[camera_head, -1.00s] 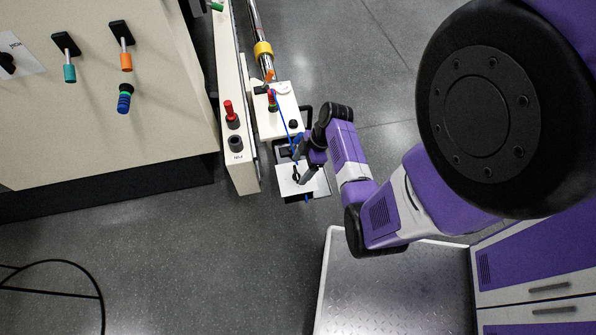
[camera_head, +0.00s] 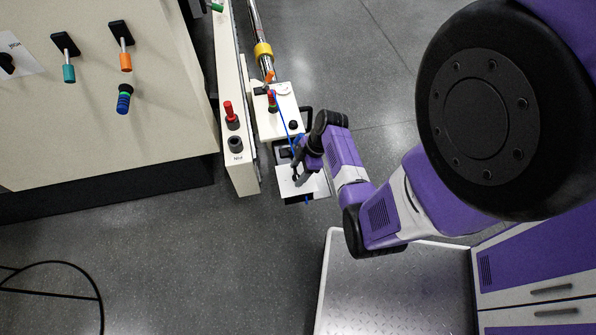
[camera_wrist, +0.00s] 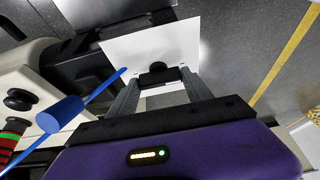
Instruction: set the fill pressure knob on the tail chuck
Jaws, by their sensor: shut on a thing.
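The black knob (camera_wrist: 157,73) stands on a white plate (camera_wrist: 135,45) in the wrist view, between the two grey fingers. My gripper (camera_wrist: 160,79) is shut on this knob, one finger on each side. In the head view my gripper (camera_head: 297,178) reaches down onto the white plate (camera_head: 318,187) at the near end of the cream fixture (camera_head: 275,125). The knob is mostly hidden there by the fingers and wrist. Any pointer or scale marks on it cannot be read.
A blue rod with a blue cylinder (camera_wrist: 60,114) lies close left of the fingers. A black button (camera_head: 293,125) and a red-topped knob (camera_head: 271,98) stand on the fixture. A cream panel (camera_head: 240,170) runs along its left. Open floor (camera_head: 250,270) lies in front.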

